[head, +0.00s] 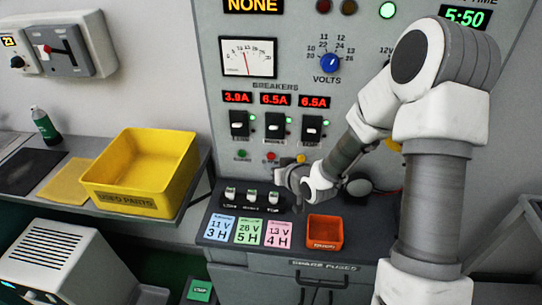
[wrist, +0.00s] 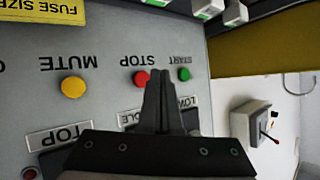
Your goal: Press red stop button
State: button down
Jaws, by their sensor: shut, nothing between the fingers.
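The red stop button (head: 271,156) is on the grey panel below the breakers, between a green start button (head: 241,154) and a yellow mute button (head: 301,158). My gripper (head: 281,174) is in front of the panel, just below and right of the red button in the head view. In the wrist view, my gripper (wrist: 160,73) is shut and empty. Its fingertips overlap the right edge of the red button (wrist: 140,78), between it and the green button (wrist: 184,74). The yellow button (wrist: 72,87) is farther left. I cannot tell whether the fingertips touch the panel.
Several breaker switches (head: 275,126) sit above the buttons. Small fuses (head: 251,196), coloured cards (head: 249,231) and an orange bin (head: 324,232) are on the ledge below. A yellow parts bin (head: 140,172) stands on the left bench.

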jog(key=shift+w+d, duration=0.15)
jog(key=shift+w, duration=0.45)
dwell(1.6)
jog(key=shift+w, duration=0.4)
jog(key=shift+w+d, duration=0.15)
jog(key=shift+w, duration=0.3)
dwell(0.5)
dwell(0.4)
jog(key=shift+s+a+b, duration=0.2)
jog(key=shift+s+b, duration=0.3)
jog(key=shift+s, duration=0.35)
jog(key=shift+s+a+b, duration=0.25)
jog(key=shift+s+b, duration=0.1)
jog(key=shift+s, duration=0.9)
jog(key=shift+s+a+b, duration=0.2)
jog(key=shift+s+b, duration=0.15)
jog(key=shift+s, duration=0.85)
